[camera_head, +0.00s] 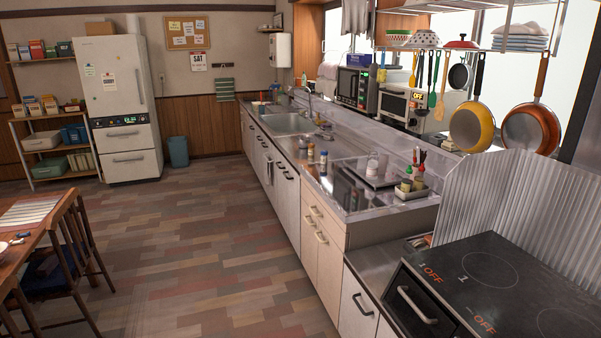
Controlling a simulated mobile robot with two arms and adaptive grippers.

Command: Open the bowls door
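Neither of my grippers is in view. A row of white lower cabinet doors (285,200) with dark handles runs along the front of the kitchen counter, and all look shut. A pale wood cabinet (322,255) with drawers and doors stands nearer, also shut. Another white door (356,306) with a dark handle is closer, left of the stove. No label shows which door is the bowls door, and I cannot tell. Patterned bowls (426,39) stand on the open shelf at the upper right.
The stove (497,283) and its corrugated metal guard (520,215) fill the lower right. Pans (472,125) hang above. A wooden chair (65,262) and table stand at lower left. The floor (200,240) between is clear. A white fridge (122,105) stands at the back left.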

